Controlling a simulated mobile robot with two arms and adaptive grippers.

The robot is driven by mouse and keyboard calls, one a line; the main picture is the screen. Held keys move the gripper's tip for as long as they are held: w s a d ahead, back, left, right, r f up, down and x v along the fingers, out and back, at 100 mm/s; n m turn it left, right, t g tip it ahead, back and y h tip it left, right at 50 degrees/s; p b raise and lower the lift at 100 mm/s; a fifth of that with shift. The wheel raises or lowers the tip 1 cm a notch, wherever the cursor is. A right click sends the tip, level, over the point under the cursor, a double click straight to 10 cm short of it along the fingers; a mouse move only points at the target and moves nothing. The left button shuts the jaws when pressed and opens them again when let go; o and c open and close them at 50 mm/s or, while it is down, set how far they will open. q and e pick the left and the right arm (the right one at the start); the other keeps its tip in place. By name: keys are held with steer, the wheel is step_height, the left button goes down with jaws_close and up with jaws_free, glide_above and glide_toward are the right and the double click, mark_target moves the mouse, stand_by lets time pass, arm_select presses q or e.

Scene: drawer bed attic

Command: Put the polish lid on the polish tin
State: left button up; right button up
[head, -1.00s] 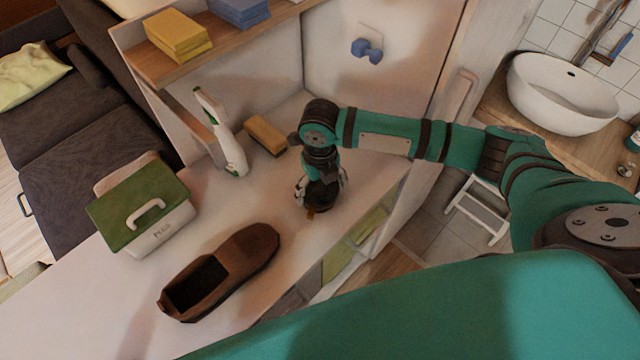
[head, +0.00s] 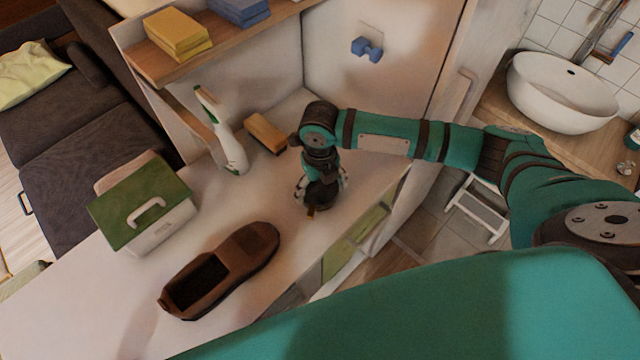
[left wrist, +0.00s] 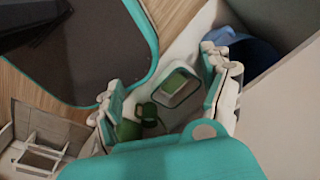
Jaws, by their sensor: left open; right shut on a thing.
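My right gripper (head: 322,194) points down just above the white counter top (head: 110,310), near its front edge. It is shut on a dark, round thing that seems to be the polish lid, mostly hidden by the fingers. A small brownish bit shows at the bottom of the fingers. I cannot make out the polish tin apart from it; it may be hidden below the gripper. My left gripper (left wrist: 162,92) shows in the left wrist view, open, fingers spread, with nothing between the fingertips that I can tell is held.
A brown shoe (head: 255,246) lies left of the right gripper. A box with a green lid (head: 130,198) stands farther left. A white and green bottle (head: 229,145) and a tan brush or block (head: 266,134) are behind. Yellow sponges (head: 177,36) lie on the shelf above.

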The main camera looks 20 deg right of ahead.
stand_by(0.3)
steer(key=o, duration=0.9)
steer(key=shift+r, duration=0.1)
step_height(320, 180, up, 12)
steer(key=shift+f, duration=0.1)
